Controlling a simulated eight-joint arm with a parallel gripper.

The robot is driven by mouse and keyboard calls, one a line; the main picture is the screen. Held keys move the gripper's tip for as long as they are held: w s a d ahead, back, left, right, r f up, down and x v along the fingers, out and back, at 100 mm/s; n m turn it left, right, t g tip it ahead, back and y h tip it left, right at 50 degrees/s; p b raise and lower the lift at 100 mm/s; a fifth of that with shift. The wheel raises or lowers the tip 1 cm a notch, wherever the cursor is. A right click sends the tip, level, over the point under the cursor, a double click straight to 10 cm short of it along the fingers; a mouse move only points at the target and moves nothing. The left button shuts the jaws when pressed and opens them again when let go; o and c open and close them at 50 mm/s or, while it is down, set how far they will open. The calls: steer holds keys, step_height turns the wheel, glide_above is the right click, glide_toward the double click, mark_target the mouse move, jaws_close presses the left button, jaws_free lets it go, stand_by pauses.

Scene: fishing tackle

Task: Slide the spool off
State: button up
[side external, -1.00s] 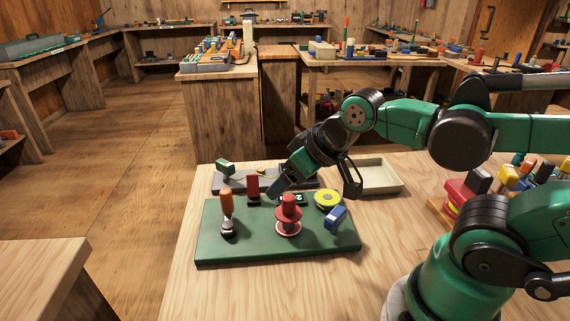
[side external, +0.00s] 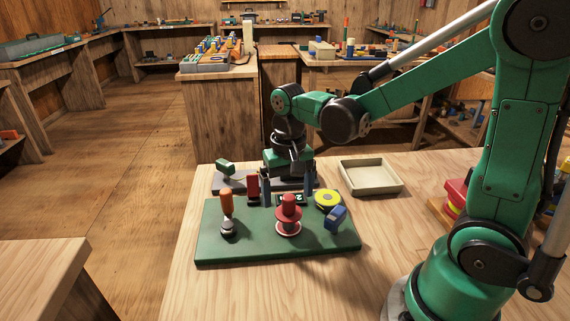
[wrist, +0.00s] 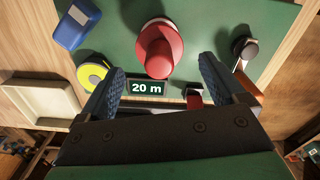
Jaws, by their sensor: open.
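A spool with a red flange and a pale lower rim (side external: 289,227) stands upright on the green board, with a red knob-like top (side external: 289,203) at its centre. In the wrist view the red spool (wrist: 172,29) lies beyond my fingertips. My gripper (side external: 288,190) points down just behind the spool, its dark blue fingers apart and empty. In the wrist view my gripper (wrist: 162,68) has one finger to each side of the line to the spool, touching nothing that I can make out. A "20 m" label (wrist: 147,87) shows between the fingers.
On the green board (side external: 260,250) stand an orange-handled tool (side external: 227,203), a yellow disc (side external: 328,199) and a blue block (side external: 336,217). A red upright block (side external: 253,186) is close to my left finger. A beige tray (side external: 371,189) sits behind right.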

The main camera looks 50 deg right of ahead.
mark_target(288, 211)
steer(key=shift+f, duration=2.65)
steer(key=c, duration=1.2)
steer(key=shift+r, duration=2.6)
